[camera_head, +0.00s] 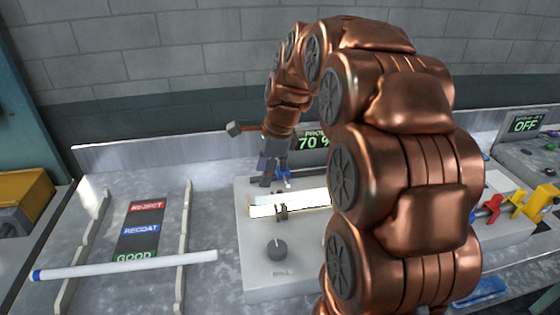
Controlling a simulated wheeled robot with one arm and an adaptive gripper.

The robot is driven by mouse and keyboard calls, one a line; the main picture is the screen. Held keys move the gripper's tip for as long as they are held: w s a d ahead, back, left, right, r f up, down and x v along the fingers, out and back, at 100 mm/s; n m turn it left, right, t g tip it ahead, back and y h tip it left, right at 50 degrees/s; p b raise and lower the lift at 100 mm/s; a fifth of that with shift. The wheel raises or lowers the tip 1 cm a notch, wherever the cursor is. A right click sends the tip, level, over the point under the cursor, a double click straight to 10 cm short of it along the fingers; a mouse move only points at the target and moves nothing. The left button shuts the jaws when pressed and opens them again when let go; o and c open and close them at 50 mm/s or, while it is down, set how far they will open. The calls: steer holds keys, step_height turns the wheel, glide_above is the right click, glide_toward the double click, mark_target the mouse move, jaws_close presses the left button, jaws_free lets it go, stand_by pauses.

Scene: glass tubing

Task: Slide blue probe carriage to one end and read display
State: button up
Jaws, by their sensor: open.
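The blue probe carriage (283,174) shows as a small blue piece just behind the bright white tube section (290,203) on the light grey tester. My gripper (274,176) is open and reaches down at the carriage's left side. Whether its fingers touch the carriage cannot be told. The display (314,143) behind it shows a green "70 %" with a partly hidden word above. My copper arm covers the right part of the tester and the display's right edge.
A dark knob (277,249) is on the tester's front. A white tube with a blue end (125,265) lies across the rack at left, near a Reject, Recoat and Good label panel (141,230). At right are red and yellow parts (515,206) and an "OFF" display (525,125).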

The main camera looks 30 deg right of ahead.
mark_target(283, 164)
steer(key=w+d+m+t, duration=0.2)
steer(key=w+d+m, duration=0.6)
steer(key=d, duration=0.4)
steer(key=shift+m, duration=0.5)
steer(key=shift+s+p+x, duration=0.2)
steer(key=shift+p+x, duration=0.25)
steer(key=shift+x, duration=1.35)
steer(key=shift+s+p+x, duration=0.15)
steer(key=shift+p+x, duration=0.3)
steer(key=shift+x, duration=1.4)
steer(key=shift+f, duration=0.15)
jaws_close()
steer(key=shift+d, duration=0.1)
